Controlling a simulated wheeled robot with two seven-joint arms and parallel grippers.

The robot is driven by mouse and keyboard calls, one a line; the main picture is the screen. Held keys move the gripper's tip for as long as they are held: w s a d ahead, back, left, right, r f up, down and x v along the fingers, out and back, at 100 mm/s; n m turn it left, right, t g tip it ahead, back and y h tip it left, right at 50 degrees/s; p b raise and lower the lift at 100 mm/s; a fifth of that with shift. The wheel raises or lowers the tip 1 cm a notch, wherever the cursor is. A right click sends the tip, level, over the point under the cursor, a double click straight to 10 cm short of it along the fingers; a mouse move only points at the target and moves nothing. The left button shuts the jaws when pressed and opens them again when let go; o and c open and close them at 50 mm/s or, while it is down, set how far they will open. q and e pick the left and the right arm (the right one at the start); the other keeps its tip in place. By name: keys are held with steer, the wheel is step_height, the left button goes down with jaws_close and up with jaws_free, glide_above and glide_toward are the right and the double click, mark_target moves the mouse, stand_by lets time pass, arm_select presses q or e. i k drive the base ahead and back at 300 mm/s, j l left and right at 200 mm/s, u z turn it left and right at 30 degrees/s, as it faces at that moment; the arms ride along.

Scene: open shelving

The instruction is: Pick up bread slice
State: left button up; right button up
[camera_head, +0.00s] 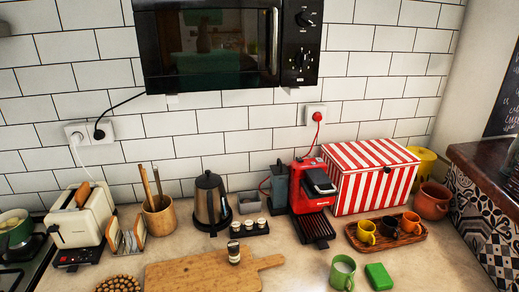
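A brown bread slice (83,195) sticks up out of the top of a cream toaster (77,222) at the left of the counter. Just right of the toaster, a small rack (127,240) holds upright slice-like pieces, too small to make out clearly. Neither of my grippers shows in this view.
Behind the rack stands a wooden utensil holder (160,217), then a kettle (212,204). A cutting board (205,272) with a small jar (233,252) lies in front. A round wooden trivet (118,284) lies near the front edge. A stove (22,262) is at far left.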

mark_target(82, 195)
steer(key=u, duration=1.45)
